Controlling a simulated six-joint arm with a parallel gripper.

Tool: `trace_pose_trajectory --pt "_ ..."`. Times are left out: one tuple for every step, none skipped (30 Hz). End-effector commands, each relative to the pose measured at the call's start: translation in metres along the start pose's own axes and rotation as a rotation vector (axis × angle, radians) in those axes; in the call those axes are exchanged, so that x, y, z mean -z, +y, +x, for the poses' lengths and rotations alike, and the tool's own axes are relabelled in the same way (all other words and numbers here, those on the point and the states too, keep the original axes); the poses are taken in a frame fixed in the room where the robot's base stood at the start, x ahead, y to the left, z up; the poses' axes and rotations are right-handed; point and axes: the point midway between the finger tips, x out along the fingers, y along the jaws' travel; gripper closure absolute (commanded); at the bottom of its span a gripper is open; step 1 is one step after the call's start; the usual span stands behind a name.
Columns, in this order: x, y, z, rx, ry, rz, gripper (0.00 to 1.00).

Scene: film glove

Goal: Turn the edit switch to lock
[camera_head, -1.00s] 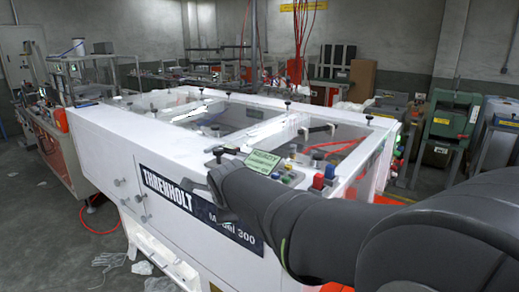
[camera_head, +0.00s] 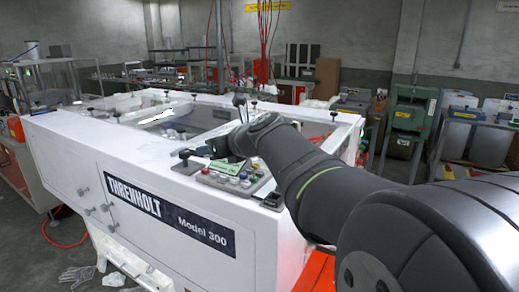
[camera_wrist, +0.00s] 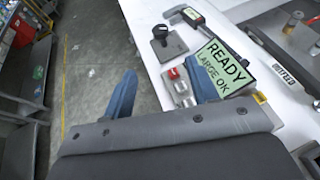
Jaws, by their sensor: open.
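The white Threnholt machine carries a control panel (camera_head: 228,184) with several coloured buttons. A green display reading READY, LARGE OK (camera_wrist: 223,66) stands at the panel and also shows in the head view (camera_head: 221,167). In the wrist view a small metal fitting with a red part (camera_wrist: 176,80) lies left of the display. I cannot read a label on it or tell for sure whether it is the edit switch. My gripper (camera_wrist: 160,70) has its two blue fingers apart, with nothing held, above the machine's edge near this fitting. In the head view the gripper (camera_head: 204,151) is behind the panel, partly hidden.
A black knob on a plate (camera_wrist: 164,42) stands on the white top beyond the fitting, and also shows in the head view (camera_head: 184,156). A dark handle-like device (camera_wrist: 187,16) lies farther back. Open floor (camera_wrist: 88,70) lies left of the machine.

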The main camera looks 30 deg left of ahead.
Motion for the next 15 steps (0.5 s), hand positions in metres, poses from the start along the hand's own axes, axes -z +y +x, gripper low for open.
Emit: trace_pose_trajectory --pt "0.0 0.0 0.003 -0.001 -0.001 0.003 0.46" --pt "0.0 0.0 0.006 -0.002 -0.001 0.003 0.46" --pt "0.0 0.0 0.011 -0.002 0.0 0.003 0.46" --pt "0.0 0.0 0.015 -0.002 0.0 0.003 0.46" --pt "0.0 0.001 0.019 -0.003 0.0 0.002 0.46" --pt "0.001 0.001 0.026 -0.004 0.001 0.002 0.46" --pt "0.001 0.001 0.032 -0.003 0.002 0.002 0.46" --pt "0.001 0.001 0.038 -0.003 0.001 0.002 0.46" --pt "0.001 0.001 0.046 -0.004 0.002 0.001 0.46" --pt "0.001 0.001 0.052 -0.004 0.001 0.001 0.46" --pt "0.001 0.001 0.058 -0.003 0.002 0.001 0.46" --pt "0.001 0.001 0.066 -0.003 0.002 0.001 0.46" --pt "0.001 0.001 0.071 -0.003 0.002 0.0 0.46" --pt "0.001 0.001 0.077 -0.004 0.002 0.0 0.46" --pt "0.001 0.001 0.085 -0.003 0.002 0.0 0.46"
